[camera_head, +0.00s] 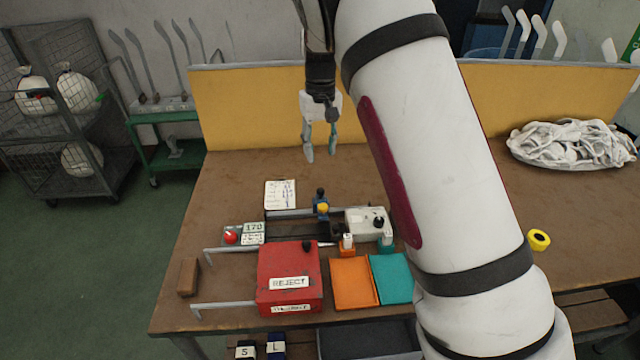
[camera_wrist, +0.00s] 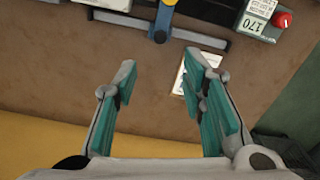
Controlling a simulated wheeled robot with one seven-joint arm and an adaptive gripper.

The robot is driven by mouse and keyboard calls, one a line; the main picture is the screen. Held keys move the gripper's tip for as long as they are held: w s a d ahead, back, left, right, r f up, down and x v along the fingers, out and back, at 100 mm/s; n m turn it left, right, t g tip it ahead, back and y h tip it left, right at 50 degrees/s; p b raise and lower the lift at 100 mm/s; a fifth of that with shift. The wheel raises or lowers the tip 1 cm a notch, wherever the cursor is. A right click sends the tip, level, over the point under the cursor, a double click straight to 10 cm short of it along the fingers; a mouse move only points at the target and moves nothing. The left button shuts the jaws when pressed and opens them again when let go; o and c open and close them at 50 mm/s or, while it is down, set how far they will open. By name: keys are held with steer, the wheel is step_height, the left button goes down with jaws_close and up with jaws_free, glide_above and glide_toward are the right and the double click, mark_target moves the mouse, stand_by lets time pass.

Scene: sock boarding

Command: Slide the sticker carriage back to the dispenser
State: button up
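The sticker carriage appears to be the blue piece with a yellow knob (camera_head: 321,207) on a dark rail (camera_head: 289,213). Its blue part also shows at the top of the wrist view (camera_wrist: 163,18). A pale grey box with a black knob (camera_head: 361,222), likely the dispenser, sits at the rail's right end in the head view. The carriage stands apart from it, near mid-rail. My gripper (camera_head: 321,152) is open and empty, above the back of the table behind the carriage.
A red REJECT box (camera_head: 289,275) and orange (camera_head: 353,284) and teal (camera_head: 391,279) pads lie in front. A 170 display with a red knob (camera_head: 231,237) is left of the rail. A paper card (camera_head: 280,194) lies behind it. A yellow partition (camera_head: 245,108) closes the back.

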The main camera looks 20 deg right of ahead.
mark_target(320, 189)
step_height(320, 189, down, 12)
steer(key=shift+f+p, duration=0.1)
steer(key=shift+p, duration=0.45)
steer(key=shift+c, duration=0.3)
jaws_close()
